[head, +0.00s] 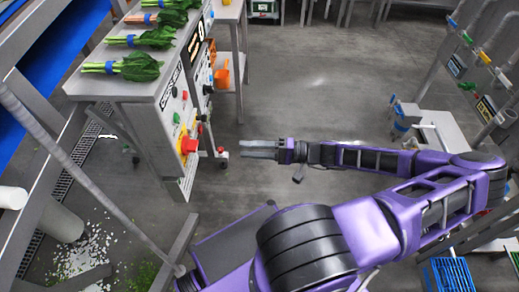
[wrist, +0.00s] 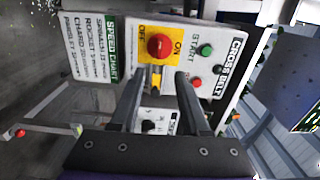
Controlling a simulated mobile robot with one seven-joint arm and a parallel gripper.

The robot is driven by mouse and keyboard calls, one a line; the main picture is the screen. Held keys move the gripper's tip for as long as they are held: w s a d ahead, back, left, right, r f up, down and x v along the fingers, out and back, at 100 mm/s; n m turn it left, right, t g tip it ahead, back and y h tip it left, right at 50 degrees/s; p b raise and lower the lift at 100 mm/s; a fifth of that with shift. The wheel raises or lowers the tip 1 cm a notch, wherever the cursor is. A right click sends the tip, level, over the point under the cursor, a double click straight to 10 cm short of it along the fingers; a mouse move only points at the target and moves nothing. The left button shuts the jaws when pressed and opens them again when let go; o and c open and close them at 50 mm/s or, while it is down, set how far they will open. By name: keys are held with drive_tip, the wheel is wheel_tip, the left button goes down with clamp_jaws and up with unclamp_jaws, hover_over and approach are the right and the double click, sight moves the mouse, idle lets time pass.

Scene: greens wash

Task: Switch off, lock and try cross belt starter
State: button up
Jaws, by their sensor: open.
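The cross belt starter panel (wrist: 205,65) faces my gripper in the wrist view. It has a red rotary switch (wrist: 161,46) on a yellow plate marked OFF and ON; I cannot tell which way the handle points. A green START button (wrist: 205,50) and a red button (wrist: 196,82) sit beside it. A yellow tab (wrist: 156,78) lies below the switch. In the head view the red switch (head: 188,145) is on the bench's end. My gripper (head: 245,149) is open and empty, its fingers level and pointing at the panel, apart from it.
A speed chart (wrist: 93,50) stands beside the panel. Bundles of greens (head: 138,66) lie on the steel bench top (head: 88,86). An orange item (head: 222,76) hangs at a farther stand. The grey floor (head: 310,85) behind my gripper is clear.

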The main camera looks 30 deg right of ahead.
drive_tip(key=shift+v, duration=1.35)
drive_tip(key=shift+f, duration=0.1)
